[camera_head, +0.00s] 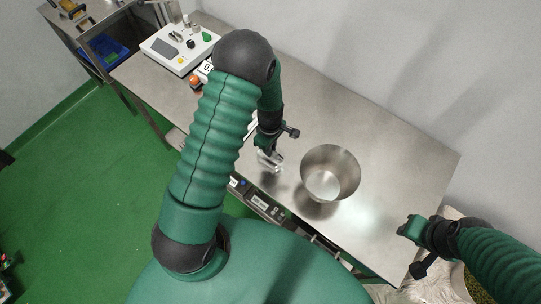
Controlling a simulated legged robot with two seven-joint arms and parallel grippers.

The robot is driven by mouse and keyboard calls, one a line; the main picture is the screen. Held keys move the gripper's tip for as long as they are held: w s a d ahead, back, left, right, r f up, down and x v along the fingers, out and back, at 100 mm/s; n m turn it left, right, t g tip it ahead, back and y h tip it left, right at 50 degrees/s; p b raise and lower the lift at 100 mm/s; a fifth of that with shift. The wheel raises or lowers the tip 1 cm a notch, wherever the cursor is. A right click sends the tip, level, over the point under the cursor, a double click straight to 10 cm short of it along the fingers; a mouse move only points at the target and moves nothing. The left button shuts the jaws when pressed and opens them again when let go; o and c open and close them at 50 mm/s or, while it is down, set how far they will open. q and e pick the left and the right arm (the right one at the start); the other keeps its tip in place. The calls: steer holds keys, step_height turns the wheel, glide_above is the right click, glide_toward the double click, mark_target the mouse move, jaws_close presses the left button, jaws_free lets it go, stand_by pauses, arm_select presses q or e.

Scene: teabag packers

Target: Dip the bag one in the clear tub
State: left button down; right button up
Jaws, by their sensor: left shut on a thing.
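My right gripper (408,229) is at the table's right end, away from the tub. Its fingers are too unclear to tell whether they are open.
The steel table (400,160) is bare right of and behind the tub. A blue bin (108,50) sits on a side stand. A pale sack (450,280) is at the lower right.

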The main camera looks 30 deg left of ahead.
arm_select(q)
steer(key=shift+r+p, duration=1.15)
steer(key=shift+r, duration=0.4)
step_height(320, 180, up, 5)
steer(key=p, duration=0.4)
steer(key=shift+r, duration=0.1)
steer(key=shift+f, duration=0.2)
